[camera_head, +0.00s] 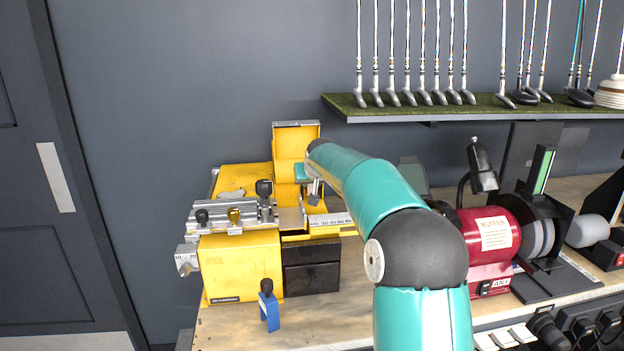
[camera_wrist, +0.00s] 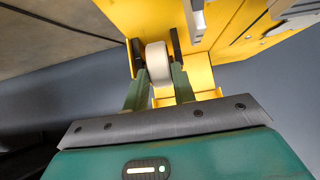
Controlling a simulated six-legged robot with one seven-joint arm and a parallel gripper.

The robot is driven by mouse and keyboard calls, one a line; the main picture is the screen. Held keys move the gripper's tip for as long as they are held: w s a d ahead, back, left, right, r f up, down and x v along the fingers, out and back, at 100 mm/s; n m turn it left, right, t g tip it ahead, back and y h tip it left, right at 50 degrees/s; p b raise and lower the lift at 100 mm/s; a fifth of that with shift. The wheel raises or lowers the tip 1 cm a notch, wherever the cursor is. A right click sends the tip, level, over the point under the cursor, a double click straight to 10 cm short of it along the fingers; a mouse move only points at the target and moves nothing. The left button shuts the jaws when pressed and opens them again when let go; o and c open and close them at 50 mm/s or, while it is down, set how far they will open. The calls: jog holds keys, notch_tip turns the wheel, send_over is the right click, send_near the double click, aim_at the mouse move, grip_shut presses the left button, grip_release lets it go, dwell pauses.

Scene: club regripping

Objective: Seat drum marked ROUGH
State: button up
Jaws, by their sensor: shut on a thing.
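In the wrist view my gripper (camera_wrist: 155,60) is shut on a pale cream drum (camera_wrist: 158,66), with one finger on each side of it. The drum is close to the yellow housing, and a grey metal bar is just above it. I cannot tell whether the drum touches a seat, and no ROUGH marking is readable. In the head view my teal arm reaches over the yellow machine (camera_head: 240,262), beside its raised yellow cover (camera_head: 296,145). The arm largely hides the drum and fingers there.
A blue block with a black knob (camera_head: 268,305) stands at the bench front. A red buffer (camera_head: 490,243) stands right of my arm. Golf clubs stand on a green shelf (camera_head: 470,110) above. Some bare wooden bench (camera_head: 340,305) shows right of the machine.

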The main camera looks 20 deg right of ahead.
jog(key=shift+f, duration=0.15)
jog(key=o, duration=0.8)
jog(key=shift+o, duration=0.2)
jog(key=shift+d, duration=0.15)
jog(key=shift+d+r, duration=0.1)
jog(key=shift+r, duration=0.35)
jog(key=s+a+r, duration=0.1)
jog(key=s+r, duration=0.3)
jog(key=r, duration=0.6)
jog(key=shift+s+a, duration=0.2)
jog(key=shift+s, duration=0.2)
